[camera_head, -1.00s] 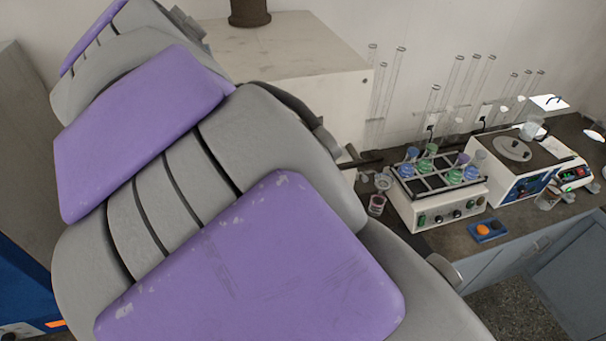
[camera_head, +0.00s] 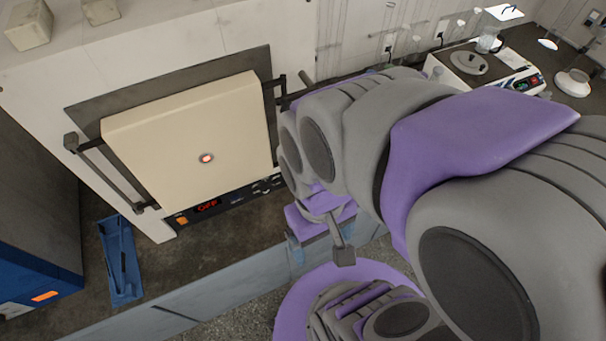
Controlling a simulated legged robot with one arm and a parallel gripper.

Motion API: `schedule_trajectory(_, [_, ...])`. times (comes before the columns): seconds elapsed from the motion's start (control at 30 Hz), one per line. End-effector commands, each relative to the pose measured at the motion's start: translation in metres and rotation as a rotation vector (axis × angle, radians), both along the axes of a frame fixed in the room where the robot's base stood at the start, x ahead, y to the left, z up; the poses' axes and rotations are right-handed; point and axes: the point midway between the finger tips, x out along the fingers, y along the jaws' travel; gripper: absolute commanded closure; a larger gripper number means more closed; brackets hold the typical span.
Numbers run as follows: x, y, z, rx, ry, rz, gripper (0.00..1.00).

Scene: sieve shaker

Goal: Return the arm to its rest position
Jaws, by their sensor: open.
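My grey and purple arm (camera_head: 470,150) fills the right half of the head view, folded back close to the camera. Its far end bends down in front of the bench edge. My gripper (camera_head: 338,230) shows small below that bend, with one dark finger tip pointing down. The other finger is mostly hidden by the arm. It is open, and I see nothing held in it. It hangs to the right of the furnace front, apart from the furnace door as far as I can tell.
A white furnace with a closed beige door (camera_head: 185,145) stands on the bench at left, its display lit red. A blue tray (camera_head: 120,262) lies left of it, near a blue machine (camera_head: 35,270). A round-plate device (camera_head: 470,64) stands back right. Floor shows below the bench.

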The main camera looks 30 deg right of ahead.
Motion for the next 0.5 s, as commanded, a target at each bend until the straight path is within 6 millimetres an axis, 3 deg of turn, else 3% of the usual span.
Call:
schedule_trajectory(0.27, [0.001, 0.003, -0.006, -0.003, -0.001, -0.001, 0.12])
schedule_trajectory(0.5, [0.001, 0.002, -0.047, -0.004, -0.002, -0.001, 0.12])
